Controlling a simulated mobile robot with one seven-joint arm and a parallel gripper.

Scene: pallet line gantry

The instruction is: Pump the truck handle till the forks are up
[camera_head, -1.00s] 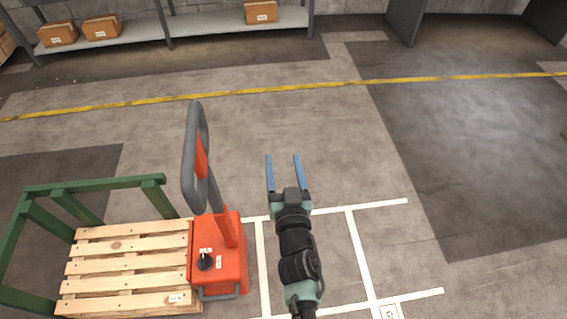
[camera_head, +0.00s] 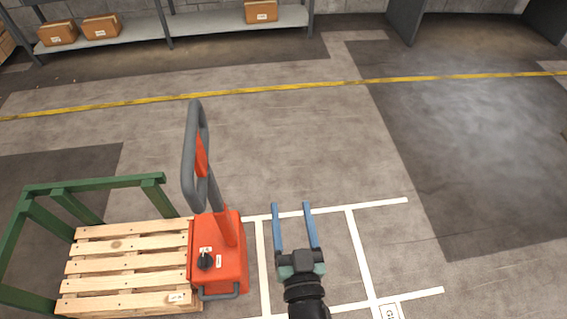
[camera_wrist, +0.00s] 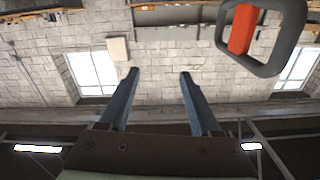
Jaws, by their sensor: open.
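The orange pallet truck (camera_head: 228,262) stands at the right end of a wooden pallet. Its grey loop handle (camera_head: 188,160) rises upright from the orange body, and a black knob (camera_head: 205,261) sits on top of the body. My gripper (camera_head: 294,207) is open and empty, to the right of the truck and apart from the handle. In the wrist view the blue fingers (camera_wrist: 158,74) are spread with nothing between them, and the handle loop (camera_wrist: 277,70) shows at the upper right. The truck's forks are hidden by the pallet.
The wooden pallet (camera_head: 127,266) lies at lower left, with a green frame (camera_head: 95,184) around its back and left side. White floor lines (camera_head: 357,250) mark bays on the right. A shelf (camera_head: 205,23) with several boxes stands at the back. The floor to the right is clear.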

